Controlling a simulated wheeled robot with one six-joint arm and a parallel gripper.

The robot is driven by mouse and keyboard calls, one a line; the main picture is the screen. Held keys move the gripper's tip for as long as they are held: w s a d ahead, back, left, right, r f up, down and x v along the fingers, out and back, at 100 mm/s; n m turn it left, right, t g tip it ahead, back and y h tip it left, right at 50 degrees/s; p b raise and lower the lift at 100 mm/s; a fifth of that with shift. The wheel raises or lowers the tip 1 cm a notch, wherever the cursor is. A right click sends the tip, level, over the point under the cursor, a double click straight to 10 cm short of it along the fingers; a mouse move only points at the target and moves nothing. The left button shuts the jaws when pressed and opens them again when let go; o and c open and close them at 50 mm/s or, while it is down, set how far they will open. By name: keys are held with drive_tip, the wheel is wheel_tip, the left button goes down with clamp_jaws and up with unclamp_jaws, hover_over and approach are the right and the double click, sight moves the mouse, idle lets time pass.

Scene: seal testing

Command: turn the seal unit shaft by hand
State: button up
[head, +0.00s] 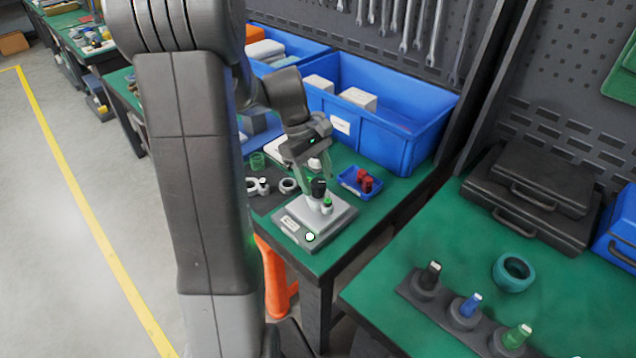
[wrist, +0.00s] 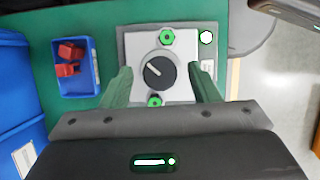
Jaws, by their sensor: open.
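The seal unit (head: 340,222) is a grey block with a light top plate on the green bench. Its shaft carries a round black knob (wrist: 159,71) with a white pointer line, and green-ringed fittings (wrist: 167,37) sit on either side of it. The knob also shows in the head view (head: 318,188). My gripper (wrist: 157,84) is open above the unit. Its two green fingers stand to the left and right of the knob in the wrist view, with a gap on each side. Fingertip height against the knob is hard to tell.
A small blue tray (head: 348,181) with red parts stands beside the unit. Large blue bins (head: 405,140) stand behind it. A dark mat with ring parts (head: 288,186) lies to its left. A second bench (head: 470,255) at right holds colored-handled tools, a teal ring (head: 498,275) and black cases (head: 535,185).

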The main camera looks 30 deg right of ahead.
drive_tip(key=shift+x, duration=0.9)
drive_tip(key=shift+c, duration=0.2)
drive_tip(key=c, duration=0.9)
